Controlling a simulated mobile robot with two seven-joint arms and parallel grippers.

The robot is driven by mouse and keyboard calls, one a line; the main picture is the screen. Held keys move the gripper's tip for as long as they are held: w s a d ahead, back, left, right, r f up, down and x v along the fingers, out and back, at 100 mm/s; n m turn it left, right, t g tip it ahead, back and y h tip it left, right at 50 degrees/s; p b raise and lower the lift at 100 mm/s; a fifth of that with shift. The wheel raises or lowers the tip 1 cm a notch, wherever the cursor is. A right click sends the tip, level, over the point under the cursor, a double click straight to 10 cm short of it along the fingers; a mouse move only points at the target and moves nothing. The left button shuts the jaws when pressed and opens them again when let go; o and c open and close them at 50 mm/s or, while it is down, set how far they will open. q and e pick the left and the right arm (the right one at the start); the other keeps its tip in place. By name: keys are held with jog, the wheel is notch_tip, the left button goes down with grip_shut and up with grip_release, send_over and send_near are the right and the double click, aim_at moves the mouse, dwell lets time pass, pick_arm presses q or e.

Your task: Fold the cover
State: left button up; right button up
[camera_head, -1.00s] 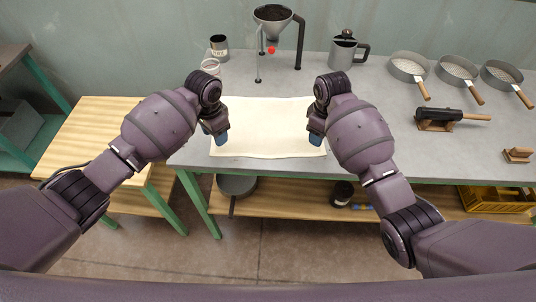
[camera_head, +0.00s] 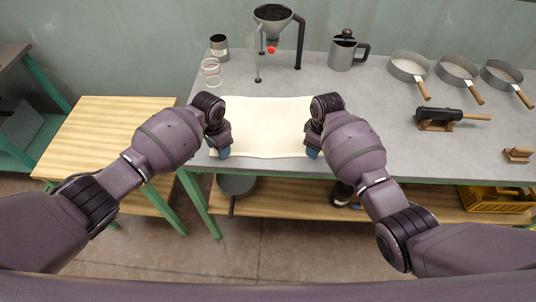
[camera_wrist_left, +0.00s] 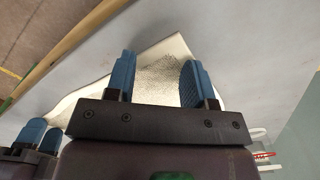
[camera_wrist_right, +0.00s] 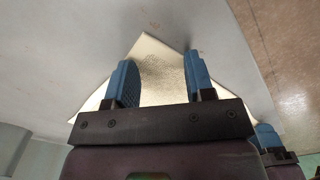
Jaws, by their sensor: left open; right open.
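The cover is a cream cloth (camera_head: 265,125) lying spread flat on the grey bench top, its near edge close to the bench's front edge. My left gripper (camera_head: 222,153) is at the cloth's near left corner, and my right gripper (camera_head: 312,153) is at its near right corner. In the left wrist view the open blue fingers (camera_wrist_left: 158,80) stand on either side of a cloth corner (camera_wrist_left: 160,68). In the right wrist view the open fingers (camera_wrist_right: 160,82) likewise stand on either side of the other corner (camera_wrist_right: 160,66). I cannot tell whether the fingertips touch the cloth.
A funnel on a stand (camera_head: 272,18), a can (camera_head: 219,47), a wire-like cup (camera_head: 211,72) and a metal pitcher (camera_head: 343,52) stand behind the cloth. Several sieves (camera_head: 408,66) and a black cylinder on a wooden stand (camera_head: 438,119) are to the right. A wooden table (camera_head: 110,125) is at left.

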pick_arm(q)
jog(key=shift+f, duration=0.15)
pick_arm(e)
jog(key=shift+f, duration=0.15)
pick_arm(q)
jog(key=shift+s, duration=0.1)
grip_shut()
pick_arm(e)
jog(key=shift+s, duration=0.1)
grip_shut()
pick_arm(q)
jog(key=shift+a, duration=0.1)
pick_arm(e)
jog(key=shift+d, duration=0.1)
